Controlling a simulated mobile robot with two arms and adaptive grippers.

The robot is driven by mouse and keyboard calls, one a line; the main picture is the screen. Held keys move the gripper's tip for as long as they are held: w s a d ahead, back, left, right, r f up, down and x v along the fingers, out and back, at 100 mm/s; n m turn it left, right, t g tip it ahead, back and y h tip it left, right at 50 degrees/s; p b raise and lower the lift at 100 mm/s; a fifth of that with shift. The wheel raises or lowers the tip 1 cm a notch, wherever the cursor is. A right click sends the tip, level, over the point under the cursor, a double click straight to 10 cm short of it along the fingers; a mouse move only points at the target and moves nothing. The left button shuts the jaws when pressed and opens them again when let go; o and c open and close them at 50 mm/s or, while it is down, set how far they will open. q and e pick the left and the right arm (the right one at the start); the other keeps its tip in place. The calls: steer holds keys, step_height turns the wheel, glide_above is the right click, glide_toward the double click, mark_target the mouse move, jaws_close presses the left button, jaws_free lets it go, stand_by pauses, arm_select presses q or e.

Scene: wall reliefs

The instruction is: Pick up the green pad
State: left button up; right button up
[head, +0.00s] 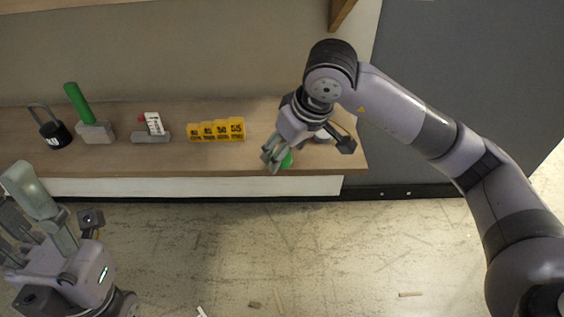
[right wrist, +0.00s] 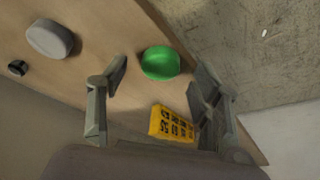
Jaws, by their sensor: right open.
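The green pad (right wrist: 160,62) is a rounded green disc on the wooden shelf in the right wrist view. In the head view only a small part of it (head: 286,160) shows near the shelf's front edge, the rest hidden by my right gripper (head: 307,155). In the right wrist view my right gripper (right wrist: 163,82) is open and empty, with the pad in view between and beyond its fingertips. I see no contact with the pad. My left gripper (head: 22,205) is at the lower left, in front of the shelf; its finger gap is unclear.
The shelf (head: 265,115) also bears yellow numbered blocks (head: 216,130), a red and white piece on a grey base (head: 152,128), a green rod on a grey block (head: 79,100) and a black padlock-like thing (head: 54,133). A grey rounded pad (right wrist: 50,38) lies beside the green one.

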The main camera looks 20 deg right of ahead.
steer(key=shift+w+a+f, duration=0.15)
steer(key=shift+w+f, duration=0.05)
steer(key=shift+f, duration=0.4)
steer(key=shift+c, duration=0.5)
steer(key=c, duration=0.7)
steer(key=shift+c, duration=0.2)
steer(key=shift+r, duration=0.1)
